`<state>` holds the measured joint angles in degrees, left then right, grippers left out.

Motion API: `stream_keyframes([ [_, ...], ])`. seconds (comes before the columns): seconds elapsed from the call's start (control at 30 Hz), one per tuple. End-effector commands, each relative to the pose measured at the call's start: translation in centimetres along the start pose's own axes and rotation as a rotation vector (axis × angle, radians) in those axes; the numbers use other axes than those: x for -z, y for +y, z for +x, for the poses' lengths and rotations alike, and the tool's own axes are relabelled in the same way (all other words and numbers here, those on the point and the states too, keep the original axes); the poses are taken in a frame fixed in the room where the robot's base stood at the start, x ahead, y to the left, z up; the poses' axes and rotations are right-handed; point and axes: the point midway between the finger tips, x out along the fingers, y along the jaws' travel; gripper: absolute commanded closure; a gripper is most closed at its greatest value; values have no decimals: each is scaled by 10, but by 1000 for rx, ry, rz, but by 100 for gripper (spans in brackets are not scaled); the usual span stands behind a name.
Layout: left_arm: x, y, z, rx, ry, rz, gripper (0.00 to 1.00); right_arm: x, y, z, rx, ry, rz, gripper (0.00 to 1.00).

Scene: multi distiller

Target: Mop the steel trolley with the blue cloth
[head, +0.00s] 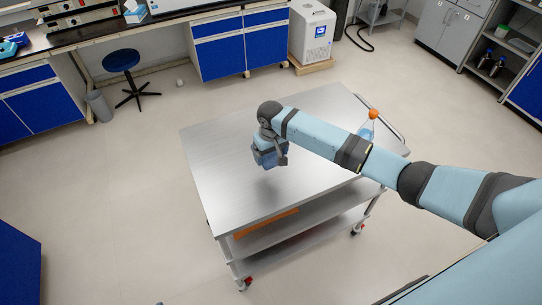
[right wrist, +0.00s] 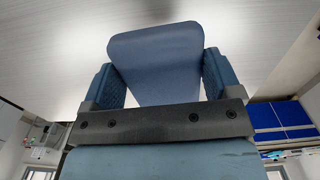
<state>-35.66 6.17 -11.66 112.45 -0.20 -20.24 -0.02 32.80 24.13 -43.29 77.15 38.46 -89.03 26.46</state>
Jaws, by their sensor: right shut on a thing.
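The steel trolley (head: 225,135) stands in the middle of the head view, with a bare grey top and lower shelves. My right gripper (head: 268,160) points down over the middle of its top. In the right wrist view, the blue cloth (right wrist: 157,65) is held between the two fingers of the right gripper (right wrist: 160,85), and its flat face spreads beyond them. In the head view the arm and fingers hide most of the cloth. I cannot tell whether it touches the top. My left gripper is not in view.
A bottle with an orange cap (head: 373,115) stands at the trolley's right side, partly behind my arm. An orange item (head: 266,223) lies on a shelf below the top. A blue stool (head: 122,61) and blue cabinets (head: 219,54) stand behind. The left part of the top is clear.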

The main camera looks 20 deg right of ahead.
Motion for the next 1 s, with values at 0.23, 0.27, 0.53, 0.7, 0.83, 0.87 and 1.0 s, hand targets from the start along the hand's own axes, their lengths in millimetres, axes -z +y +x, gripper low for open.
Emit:
stream_keyframes([
  [0.23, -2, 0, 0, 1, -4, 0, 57, 0, 0, -26, 0, 1, 1, 43],
  [0.27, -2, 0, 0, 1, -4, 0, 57, 0, 0, -29, 0, 1, 1, 43],
  [0.53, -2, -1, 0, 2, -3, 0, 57, 0, 0, -55, -1, 1, 0, 43],
  [0.7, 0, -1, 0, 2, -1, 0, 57, 0, 0, -63, -1, 1, 0, 43],
  [0.83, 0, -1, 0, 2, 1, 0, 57, 0, 0, -64, -1, 0, 0, 43],
  [0.87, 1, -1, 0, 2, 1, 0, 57, 0, 0, -64, -1, 0, 0, 43],
  [1.0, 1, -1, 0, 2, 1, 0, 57, 0, 0, -64, -1, 0, 0, 43],
])
